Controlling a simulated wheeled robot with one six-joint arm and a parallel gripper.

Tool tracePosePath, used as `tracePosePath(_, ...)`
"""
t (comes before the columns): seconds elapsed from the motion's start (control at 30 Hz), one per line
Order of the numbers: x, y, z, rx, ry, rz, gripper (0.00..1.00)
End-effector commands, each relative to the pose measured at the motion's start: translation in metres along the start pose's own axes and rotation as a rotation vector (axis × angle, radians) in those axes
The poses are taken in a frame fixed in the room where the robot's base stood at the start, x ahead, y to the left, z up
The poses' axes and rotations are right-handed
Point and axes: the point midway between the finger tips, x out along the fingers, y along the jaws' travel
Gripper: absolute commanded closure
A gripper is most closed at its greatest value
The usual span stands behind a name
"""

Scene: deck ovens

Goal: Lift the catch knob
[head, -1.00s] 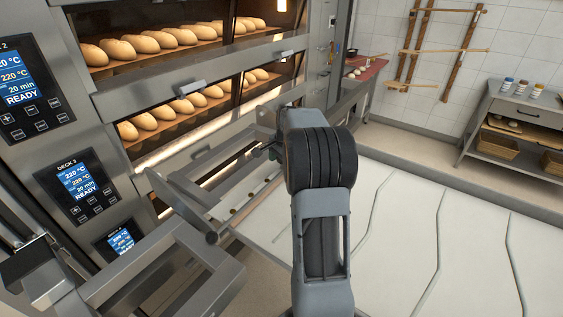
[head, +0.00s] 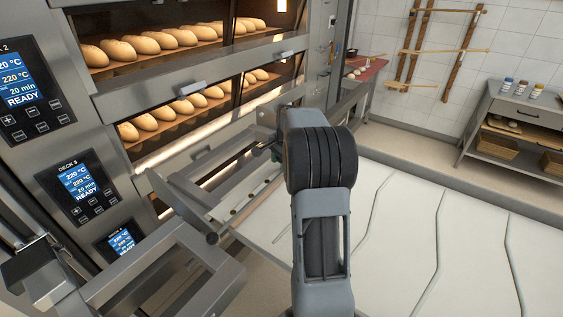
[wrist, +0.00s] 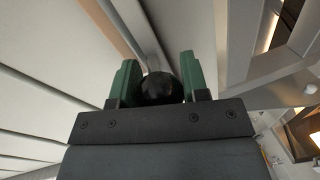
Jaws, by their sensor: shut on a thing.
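In the wrist view, my gripper (wrist: 159,88) has its two green fingers closed on a round black knob, the catch knob (wrist: 160,87). The knob sits between the fingers, close to the dark gripper body, with a grey metal bar behind it. In the head view, my gripper (head: 273,152) shows only as a small dark green part beside the metal frame. My arm hides the rest of it, and I cannot make out the knob there.
The loader's pale belt (head: 400,230) with raised cords fills the lower right. Deck ovens with loaves (head: 185,107) and lit control panels (head: 77,187) stand at left. A grey metal handle frame (head: 195,270) is at lower left. A side table (head: 515,125) stands at far right.

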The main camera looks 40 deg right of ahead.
Motion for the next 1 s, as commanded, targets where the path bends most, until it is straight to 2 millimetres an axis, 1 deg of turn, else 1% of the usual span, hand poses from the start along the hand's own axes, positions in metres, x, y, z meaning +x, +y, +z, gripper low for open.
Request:
tracePosePath(0.03, -0.013, -0.003, 0.0, 0.0, 0.002, -0.003, 1.0)
tracePosePath(0.07, -0.016, -0.004, 0.0, 0.0, 0.002, -0.003, 1.0)
tracePosePath(0.33, -0.016, -0.004, -0.001, 0.0, 0.004, -0.007, 1.0)
tracePosePath(0.37, -0.016, -0.004, -0.001, 0.0, 0.005, -0.007, 0.56)
tracePosePath(0.6, -0.015, -0.004, 0.0, 0.0, 0.003, -0.004, 0.33)
tracePosePath(0.87, -0.015, -0.003, 0.0, 0.0, 0.002, -0.003, 0.33)
tracePosePath(1.0, -0.028, -0.004, -0.001, 0.0, 0.004, -0.006, 0.33)
